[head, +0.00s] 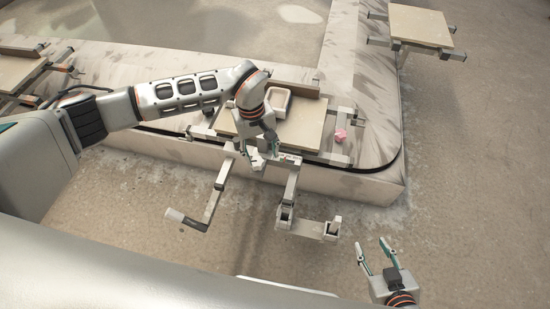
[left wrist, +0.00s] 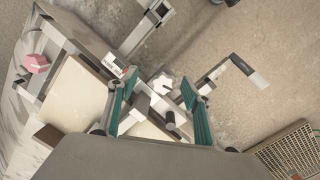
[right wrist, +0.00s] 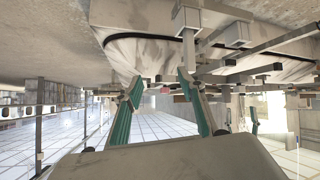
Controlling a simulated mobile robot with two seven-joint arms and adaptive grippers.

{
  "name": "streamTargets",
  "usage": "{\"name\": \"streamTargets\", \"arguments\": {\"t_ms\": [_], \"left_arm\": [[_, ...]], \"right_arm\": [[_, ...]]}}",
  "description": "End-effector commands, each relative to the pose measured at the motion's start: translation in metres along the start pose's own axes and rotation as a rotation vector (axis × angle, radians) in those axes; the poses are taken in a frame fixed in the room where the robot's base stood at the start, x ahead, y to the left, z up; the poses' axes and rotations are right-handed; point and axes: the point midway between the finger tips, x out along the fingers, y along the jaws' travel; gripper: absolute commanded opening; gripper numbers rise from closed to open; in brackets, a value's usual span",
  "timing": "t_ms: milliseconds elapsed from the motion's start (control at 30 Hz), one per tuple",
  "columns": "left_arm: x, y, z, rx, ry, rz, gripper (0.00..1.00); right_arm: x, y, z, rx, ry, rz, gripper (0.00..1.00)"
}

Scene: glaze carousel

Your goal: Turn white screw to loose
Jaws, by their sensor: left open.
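The white screw (left wrist: 163,83) shows in the left wrist view as a small white knob on the metal frame, between my left fingertips and beyond them. I cannot tell whether either finger touches it. In the head view I cannot make it out clearly behind the gripper. My left gripper (head: 262,157) is open and points down at the frame beside the board's front edge. My right gripper (head: 380,258) is open and empty, low at the right of the head view, well apart from the frame. Its parted fingers (right wrist: 160,82) also show in the right wrist view.
A pink knob (head: 340,135) sits on the frame right of the board (head: 309,112). A cream hollow block (head: 278,104) lies on the board. A bar with a pale-ended handle (head: 188,220) and a bracket (head: 308,228) stick out in front. Another board (head: 420,25) stands at top right.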

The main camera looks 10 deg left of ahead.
Motion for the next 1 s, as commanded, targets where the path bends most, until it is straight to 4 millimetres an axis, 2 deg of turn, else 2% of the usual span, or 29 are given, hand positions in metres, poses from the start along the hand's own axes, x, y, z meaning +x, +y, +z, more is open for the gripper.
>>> {"name": "streamTargets", "arguments": {"t_ms": [33,167,267,500,700,1000], "left_arm": [[-0.005,-0.007,-0.016,0.016,0.041,-0.029,0.49],[-0.010,-0.018,-0.035,0.039,0.090,-0.071,0.49],[-0.001,-0.019,-0.036,0.043,0.091,-0.076,0.49],[0.037,-0.021,-0.038,0.041,0.087,-0.073,0.49],[0.060,-0.022,-0.040,0.042,0.088,-0.071,0.49],[0.065,-0.022,-0.042,0.042,0.092,-0.069,0.49]], "right_arm": [[0.000,0.000,0.002,-0.001,-0.002,-0.001,0.40],[0.001,-0.001,0.004,-0.001,-0.005,-0.001,0.40],[0.001,-0.002,0.007,-0.002,-0.009,-0.003,0.40],[0.003,-0.005,0.018,-0.006,-0.025,-0.006,0.40],[0.004,-0.005,0.022,-0.011,-0.031,-0.006,0.40],[0.005,-0.001,0.013,-0.013,-0.014,0.002,0.40]]}}
